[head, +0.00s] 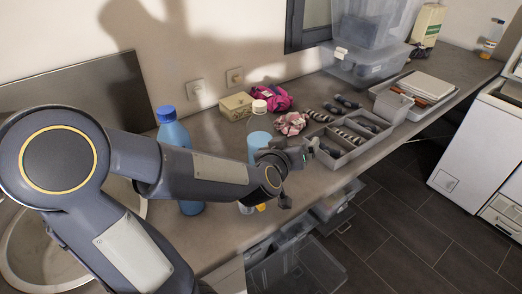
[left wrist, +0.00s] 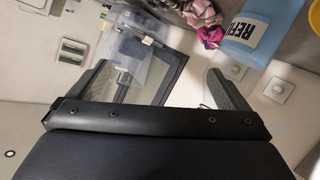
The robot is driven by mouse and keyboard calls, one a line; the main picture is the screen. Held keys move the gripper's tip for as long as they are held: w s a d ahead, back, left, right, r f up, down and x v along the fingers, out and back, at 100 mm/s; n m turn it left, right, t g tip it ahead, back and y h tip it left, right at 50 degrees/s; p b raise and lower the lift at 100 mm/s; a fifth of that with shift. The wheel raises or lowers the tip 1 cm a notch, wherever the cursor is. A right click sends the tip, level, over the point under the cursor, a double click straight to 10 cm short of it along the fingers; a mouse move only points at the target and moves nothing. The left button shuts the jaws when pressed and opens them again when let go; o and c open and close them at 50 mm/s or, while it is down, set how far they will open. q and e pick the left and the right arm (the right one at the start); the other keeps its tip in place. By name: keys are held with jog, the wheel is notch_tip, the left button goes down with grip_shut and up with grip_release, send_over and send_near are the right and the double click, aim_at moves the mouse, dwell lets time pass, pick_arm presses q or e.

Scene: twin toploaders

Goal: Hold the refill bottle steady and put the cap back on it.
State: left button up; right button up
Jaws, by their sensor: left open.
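The refill bottle (head: 260,127) is light blue with a pale upper part and a white top. It stands upright on the counter, partly behind my left gripper. In the left wrist view its blue body with a dark-lettered label (left wrist: 254,38) shows at the upper right, beyond one finger. My left gripper (head: 304,152) is in front and to the right of the bottle. Its two fingers (left wrist: 160,85) are wide apart with nothing between them. I cannot tell whether the white top is a loose cap or part of the bottle. My right gripper is not in view.
A darker blue bottle (head: 174,134) stands left of the refill bottle, beside the sink. A small box (head: 236,106), pink cloth (head: 277,98) and scrunchie (head: 291,124) lie nearby. A grey divided tray (head: 345,157) is to the right. Small white and yellow items (head: 260,207) show below my arm.

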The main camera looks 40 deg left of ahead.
aim_at(260, 139)
pick_arm(q)
jog(key=a+f+n+y, duration=0.1)
jog(key=a+y, duration=0.1)
jog(key=y, duration=0.1)
jog(key=a+f+g+y+b, duration=0.1)
jog(key=a+f+y, duration=0.1)
jog(key=a+f+n+g+y+b, duration=0.1)
jog(key=a+y, duration=0.2)
jog(key=shift+w+f+n+y, duration=0.1)
jog(key=shift+f+n+y, duration=0.05)
jog(key=shift+n+y, duration=0.15)
jog(key=shift+s+a+g+y, duration=0.5)
jog(key=shift+g+y, duration=0.1)
jog(key=shift+y, duration=0.4)
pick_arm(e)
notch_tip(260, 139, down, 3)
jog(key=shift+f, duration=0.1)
